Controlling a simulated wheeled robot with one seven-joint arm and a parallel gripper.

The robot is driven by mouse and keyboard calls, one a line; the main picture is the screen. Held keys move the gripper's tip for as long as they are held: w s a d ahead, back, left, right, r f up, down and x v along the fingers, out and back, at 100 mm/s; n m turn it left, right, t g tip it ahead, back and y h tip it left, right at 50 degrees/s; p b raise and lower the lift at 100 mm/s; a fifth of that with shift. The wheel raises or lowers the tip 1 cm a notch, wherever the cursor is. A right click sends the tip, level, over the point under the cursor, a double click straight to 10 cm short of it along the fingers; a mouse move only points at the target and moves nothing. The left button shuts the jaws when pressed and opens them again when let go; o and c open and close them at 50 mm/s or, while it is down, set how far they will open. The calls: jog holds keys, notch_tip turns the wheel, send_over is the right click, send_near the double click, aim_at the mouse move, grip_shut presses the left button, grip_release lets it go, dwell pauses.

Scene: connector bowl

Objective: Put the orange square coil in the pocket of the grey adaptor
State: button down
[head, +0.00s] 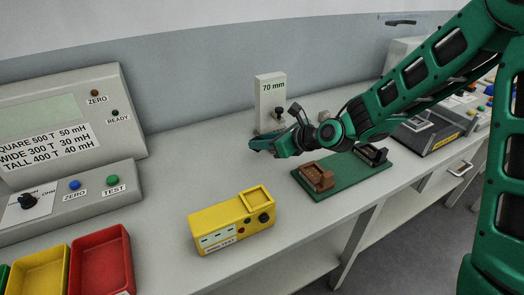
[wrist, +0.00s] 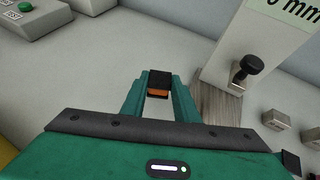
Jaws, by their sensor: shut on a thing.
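My gripper (wrist: 158,100) is shut on a small black-and-orange piece, the orange square coil (wrist: 158,94), held between the fingertips in the wrist view. In the head view my gripper (head: 262,145) is above the bench, in front of the 70 mm block, and the coil cannot be made out there. A dark grey box with a square frame on top (head: 427,128) stands at the right of the bench in the head view. I cannot tell whether it is the grey adaptor.
The 70 mm block (head: 270,98) stands close behind my gripper. A yellow tester (head: 230,222) with a square pocket is at front. A green board (head: 343,178) carries brown and black holders. A meter console (head: 70,130) and coloured bins (head: 103,262) are left. Bench between is clear.

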notch_tip(320, 180, down, 4)
jog(key=shift+r, duration=0.25)
jog(key=c, duration=1.2)
grip_release()
